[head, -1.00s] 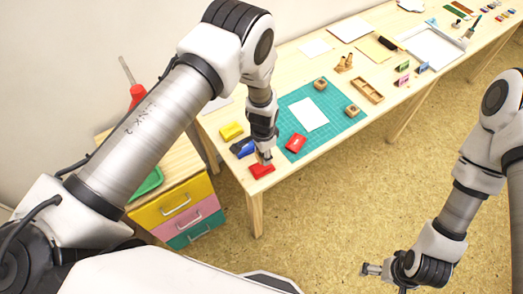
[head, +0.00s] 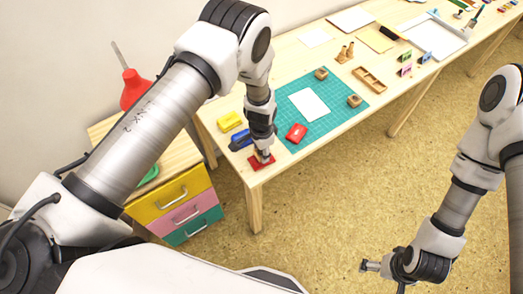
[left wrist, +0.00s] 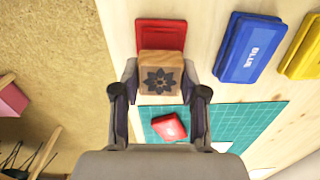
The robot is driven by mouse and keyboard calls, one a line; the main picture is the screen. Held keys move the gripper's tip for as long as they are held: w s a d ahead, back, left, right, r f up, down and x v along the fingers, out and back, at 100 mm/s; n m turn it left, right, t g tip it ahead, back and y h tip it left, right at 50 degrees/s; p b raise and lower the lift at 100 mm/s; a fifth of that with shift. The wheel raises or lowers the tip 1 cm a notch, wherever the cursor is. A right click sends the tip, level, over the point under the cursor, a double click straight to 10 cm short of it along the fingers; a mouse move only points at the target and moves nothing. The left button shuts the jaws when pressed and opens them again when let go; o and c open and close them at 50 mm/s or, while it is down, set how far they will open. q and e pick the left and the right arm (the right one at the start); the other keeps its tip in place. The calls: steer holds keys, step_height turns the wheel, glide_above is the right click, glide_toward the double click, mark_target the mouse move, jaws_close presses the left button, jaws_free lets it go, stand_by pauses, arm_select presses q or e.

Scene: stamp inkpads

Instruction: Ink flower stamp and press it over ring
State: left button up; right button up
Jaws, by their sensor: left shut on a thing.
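My left gripper (head: 264,157) is shut on a small wooden block stamp, seen in the left wrist view (left wrist: 159,72) with a dark flower on the face toward the camera. A finger is on each side of it. The stamp is at the near edge of the red inkpad (head: 257,164), which also shows in the left wrist view (left wrist: 160,34). I cannot tell whether they touch. A white sheet (head: 309,104) lies on the green cutting mat (head: 340,118); no ring can be made out on it. My right gripper (head: 371,266) hangs over the floor, apart from the table.
A red case (head: 296,132) lies on the mat's near left part. A blue inkpad (head: 241,140) and a yellow one (head: 230,121) lie left of the mat. Two wooden blocks (head: 320,73) (head: 355,101) stand on the mat. A drawer cabinet (head: 172,205) is at left.

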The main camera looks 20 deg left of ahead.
arm_select(q)
steer(key=shift+f+b, duration=0.4)
steer(key=shift+f, duration=0.1)
stand_by(0.4)
steer(key=shift+s, duration=0.1)
stand_by(0.8)
steer(key=shift+r+p, duration=0.6)
steer(key=shift+p, duration=0.05)
step_height(320, 180, up, 6)
steer(key=p, duration=0.5)
steer(key=shift+f, duration=0.2)
steer(key=shift+f, duration=0.1)
